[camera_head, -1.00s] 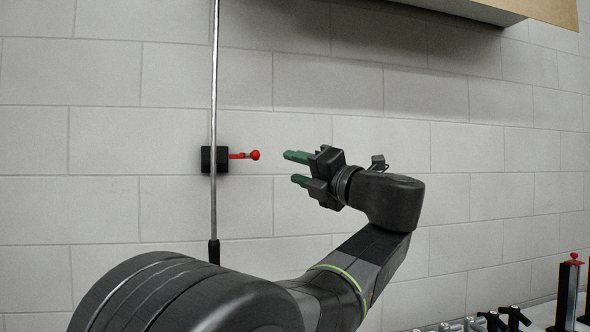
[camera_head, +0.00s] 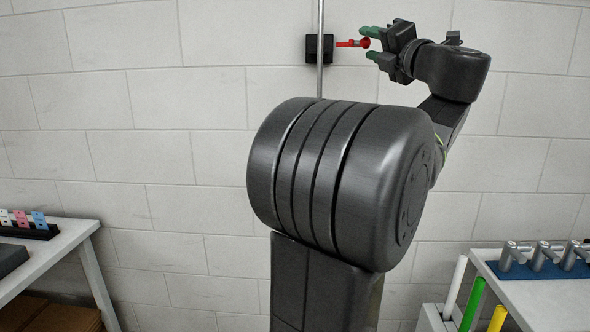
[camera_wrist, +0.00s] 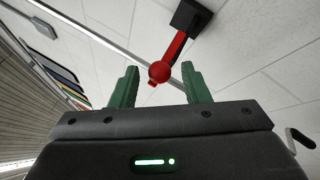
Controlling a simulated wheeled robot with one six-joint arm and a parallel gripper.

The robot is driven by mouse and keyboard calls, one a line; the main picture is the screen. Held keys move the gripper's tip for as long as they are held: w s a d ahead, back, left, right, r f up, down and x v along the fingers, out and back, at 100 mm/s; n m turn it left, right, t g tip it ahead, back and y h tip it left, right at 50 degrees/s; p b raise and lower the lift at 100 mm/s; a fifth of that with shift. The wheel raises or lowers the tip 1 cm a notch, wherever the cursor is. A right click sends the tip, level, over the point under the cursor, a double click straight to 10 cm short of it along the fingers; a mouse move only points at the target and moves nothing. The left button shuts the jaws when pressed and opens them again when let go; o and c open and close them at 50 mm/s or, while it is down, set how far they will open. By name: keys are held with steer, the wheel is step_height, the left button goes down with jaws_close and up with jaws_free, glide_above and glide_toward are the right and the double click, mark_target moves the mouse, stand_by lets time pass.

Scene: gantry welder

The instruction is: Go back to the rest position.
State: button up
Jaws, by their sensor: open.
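My gripper (camera_head: 372,43) is open, its two green fingers pointing left toward the wall-mounted switch. The switch is a black box (camera_head: 312,48) with a red lever (camera_head: 347,44) that lies about level and ends in a red ball knob. In the head view the fingertips are level with the knob, one above and one below it. In the wrist view the red knob (camera_wrist: 159,74) appears between the tips of the green fingers, with the black box (camera_wrist: 190,17) beyond. I cannot tell if a finger touches the knob. The fingers hold nothing.
A thin metal pipe (camera_head: 320,85) runs vertically past the box. At left is a white table (camera_head: 75,232) with small coloured pieces. At right a table (camera_head: 540,292) carries grey fittings on a blue base (camera_head: 520,270), beside a bin (camera_head: 432,318) of coloured tubes. Mid-wall is bare.

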steer(key=shift+x, duration=1.2)
